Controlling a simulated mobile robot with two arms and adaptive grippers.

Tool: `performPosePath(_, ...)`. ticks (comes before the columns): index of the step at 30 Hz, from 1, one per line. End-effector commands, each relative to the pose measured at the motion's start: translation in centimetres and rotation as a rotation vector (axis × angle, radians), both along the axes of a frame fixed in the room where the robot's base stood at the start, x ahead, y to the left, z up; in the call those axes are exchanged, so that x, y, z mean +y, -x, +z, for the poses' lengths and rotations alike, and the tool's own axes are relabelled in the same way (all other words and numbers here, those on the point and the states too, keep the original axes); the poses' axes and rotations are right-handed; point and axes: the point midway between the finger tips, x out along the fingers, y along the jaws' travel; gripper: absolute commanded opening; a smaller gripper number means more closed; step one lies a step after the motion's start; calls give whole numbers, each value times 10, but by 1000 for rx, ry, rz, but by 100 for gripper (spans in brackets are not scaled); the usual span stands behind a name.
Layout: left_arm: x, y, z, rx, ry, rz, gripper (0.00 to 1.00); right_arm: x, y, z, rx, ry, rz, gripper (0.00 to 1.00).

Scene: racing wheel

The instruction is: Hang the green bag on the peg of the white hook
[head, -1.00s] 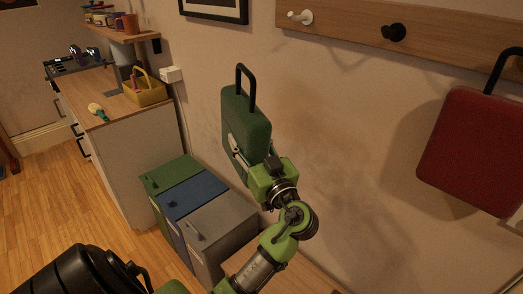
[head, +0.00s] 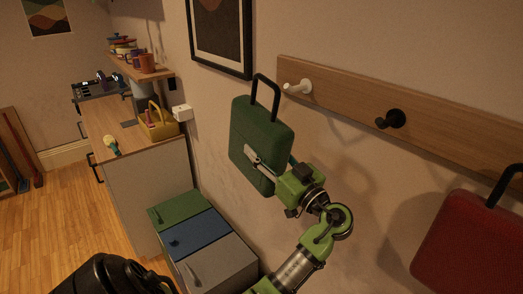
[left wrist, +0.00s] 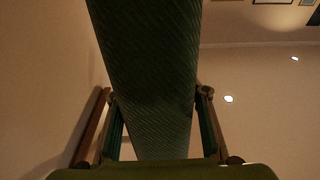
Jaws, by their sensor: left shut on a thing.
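The green bag (head: 258,135) is upright in the head view, its black handle loop (head: 266,92) pointing up. My left gripper (head: 262,160) is shut on the bag's lower part and holds it in the air. In the left wrist view the bag (left wrist: 150,70) fills the middle, between the two fingers. The white hook (head: 298,87) is on the wooden rail, up and to the right of the bag. In the picture the handle top is slightly left of the white peg and near its height; they look apart. My right gripper is not seen.
The wooden rail (head: 345,92) also bears a black hook (head: 390,120). A red bag (head: 470,245) hangs at the right. A framed picture (head: 221,35) is on the wall behind the handle. Green, blue and grey bins (head: 215,265) stand below, beside a counter (head: 145,185).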

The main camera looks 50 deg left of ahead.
Motion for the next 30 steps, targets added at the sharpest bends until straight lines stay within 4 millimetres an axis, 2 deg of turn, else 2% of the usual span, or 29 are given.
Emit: performPosePath(30, -5, -61, -4, 0, -2, -1, 6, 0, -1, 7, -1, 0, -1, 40)
